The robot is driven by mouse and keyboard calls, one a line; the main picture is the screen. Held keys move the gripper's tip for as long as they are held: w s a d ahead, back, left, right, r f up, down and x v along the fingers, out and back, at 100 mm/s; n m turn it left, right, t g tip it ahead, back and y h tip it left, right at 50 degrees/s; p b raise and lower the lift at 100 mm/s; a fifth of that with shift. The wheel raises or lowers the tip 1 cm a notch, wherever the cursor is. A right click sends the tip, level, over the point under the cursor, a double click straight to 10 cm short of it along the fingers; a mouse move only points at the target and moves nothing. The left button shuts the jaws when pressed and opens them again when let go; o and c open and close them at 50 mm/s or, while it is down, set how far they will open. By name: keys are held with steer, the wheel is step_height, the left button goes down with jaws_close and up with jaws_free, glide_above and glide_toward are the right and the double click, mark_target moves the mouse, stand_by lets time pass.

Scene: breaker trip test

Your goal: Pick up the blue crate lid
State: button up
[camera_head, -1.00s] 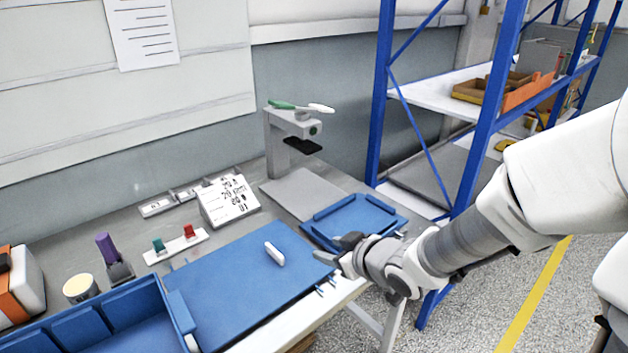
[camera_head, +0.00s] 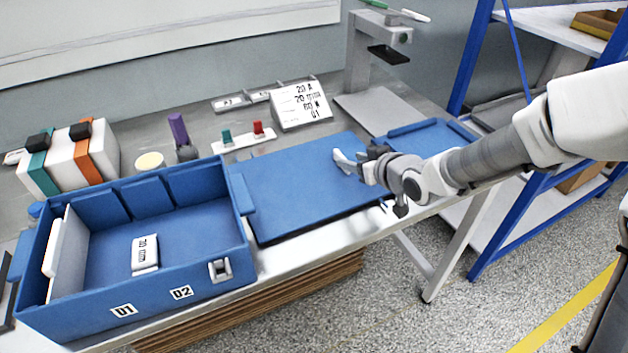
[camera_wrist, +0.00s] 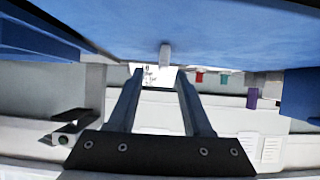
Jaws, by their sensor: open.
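The blue crate lid (camera_head: 290,190) is a flat blue board lying on the bench, just right of the open blue crate (camera_head: 205,222). Its small white handle (camera_head: 346,165) stands up near the lid's right side. My gripper (camera_head: 364,162) is open and low over the lid's right part, right beside the handle. The wrist view is upside down: the lid (camera_wrist: 235,35) fills the top, and the handle (camera_wrist: 165,54) shows ahead, in line with the gap between my fingers (camera_wrist: 160,76). I cannot tell whether the fingers touch it.
A blue tray (camera_head: 425,135) lies right of the lid, below a grey stand (camera_head: 358,55). A label card (camera_head: 301,106), a strip with teal and red switches (camera_head: 243,140) and a purple-handled item (camera_head: 178,130) stand behind. A blue shelf rack (camera_head: 520,215) is at right.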

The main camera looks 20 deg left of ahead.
mark_target(342, 156)
steer(key=b+x, duration=0.2)
steer(key=x, duration=0.2)
steer(key=shift+a+f, duration=0.25)
steer(key=shift+a, duration=0.1)
steer(key=shift+w+a, duration=0.15)
steer(key=shift+w, duration=0.1)
jaws_close()
stand_by(0.9)
